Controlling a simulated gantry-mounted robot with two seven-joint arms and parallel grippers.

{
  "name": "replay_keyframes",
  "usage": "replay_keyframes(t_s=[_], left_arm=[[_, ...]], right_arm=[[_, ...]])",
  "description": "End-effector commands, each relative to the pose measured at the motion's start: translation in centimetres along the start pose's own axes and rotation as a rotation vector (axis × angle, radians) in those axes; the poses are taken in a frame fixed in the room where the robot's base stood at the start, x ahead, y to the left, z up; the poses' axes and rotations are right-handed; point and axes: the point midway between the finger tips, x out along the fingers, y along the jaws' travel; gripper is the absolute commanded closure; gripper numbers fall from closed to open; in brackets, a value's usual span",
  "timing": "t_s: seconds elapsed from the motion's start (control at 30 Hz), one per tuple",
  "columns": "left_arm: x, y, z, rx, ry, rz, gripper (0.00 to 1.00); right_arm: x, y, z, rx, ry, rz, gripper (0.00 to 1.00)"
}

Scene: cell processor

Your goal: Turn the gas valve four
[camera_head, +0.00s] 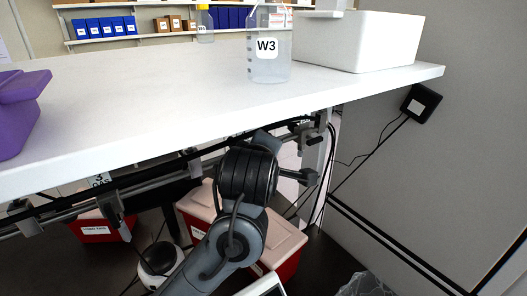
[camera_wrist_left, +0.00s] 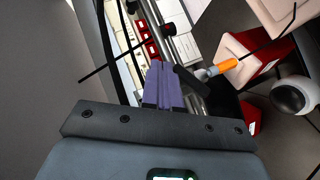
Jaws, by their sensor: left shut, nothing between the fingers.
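A dark pipe rail (camera_head: 150,181) runs under the front edge of the white bench, with grey fittings along it. One fitting (camera_head: 112,205) hangs below a label reading "3" and "GAS". Another fitting (camera_head: 300,177) is right of my left arm's wrist. I cannot read a label for four, so which fitting is valve four is unclear. My left arm reaches up to the rail and hides part of it; its fingers are hidden in the head view. In the left wrist view my left gripper (camera_wrist_left: 160,68) is shut and empty, close to the rail (camera_wrist_left: 186,45). A black bar and an orange-ended grey part (camera_wrist_left: 228,65) are right of the fingers. Contact cannot be told.
The bench top (camera_head: 140,95) above holds a container marked W3 (camera_head: 268,68), a white bin (camera_head: 375,42) and a purple object (camera_head: 18,115). Red boxes with pale lids (camera_head: 283,240) and a round white-and-black object (camera_head: 160,260) stand below. Cables hang right of the arm.

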Motion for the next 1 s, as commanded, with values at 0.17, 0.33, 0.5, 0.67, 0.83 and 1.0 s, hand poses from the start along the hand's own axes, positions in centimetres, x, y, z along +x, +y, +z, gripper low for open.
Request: replay_keyframes(t_s=[0.17, 0.33, 0.5, 0.67, 0.83, 1.0], left_arm=[[0.0, 0.0, 0.0, 0.000, 0.000, 0.000, 1.00], [0.0, 0.1, 0.0, 0.000, 0.000, 0.000, 1.00], [-0.2, 0.4, -0.2, 0.000, 0.000, 0.000, 1.00], [-0.4, 1.0, -0.4, 0.000, 0.000, 0.000, 1.00], [-0.6, 1.4, -0.6, 0.000, 0.000, 0.000, 1.00], [-1.3, 1.3, -0.6, 0.001, 0.001, 0.002, 1.00]], right_arm=[[0.0, 0.1, 0.0, -0.003, -0.001, 0.003, 1.00], [0.0, 0.1, 0.0, -0.003, -0.001, 0.003, 1.00], [-0.4, 0.1, -0.1, -0.003, -0.001, 0.003, 1.00], [-0.8, 0.1, -0.2, -0.002, -0.001, 0.002, 1.00], [-1.1, 0.0, -0.3, 0.000, 0.000, 0.000, 1.00], [-0.6, 0.0, -0.2, 0.003, 0.000, -0.002, 1.00]])
